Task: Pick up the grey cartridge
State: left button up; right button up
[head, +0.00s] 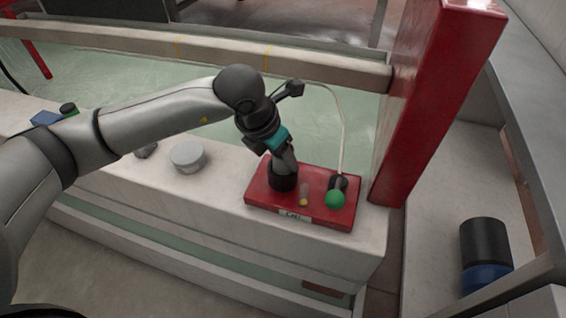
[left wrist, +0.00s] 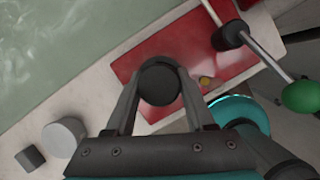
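A dark grey, almost black cylinder (head: 283,179), which may be the cartridge, stands upright on a red block (head: 330,221). My left gripper (head: 286,166) reaches down over it. In the left wrist view the round end of the cylinder (left wrist: 160,84) sits between the two spread fingers of my left gripper (left wrist: 161,76). The fingers lie close along its sides; I cannot tell whether they touch it. A short light grey cylinder (head: 187,156) stands on the ledge to the left, and also shows in the left wrist view (left wrist: 64,137). My right gripper is not in view.
The red block also carries a green ball knob (head: 335,199) with a pale cable and a small yellow-tipped part (head: 303,198). A red post (head: 435,100) rises close to its right. A small dark block (head: 146,150) lies on the pale ledge (head: 228,184).

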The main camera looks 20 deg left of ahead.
pick_arm(q)
grip_shut()
jog(key=shift+r, duration=0.1)
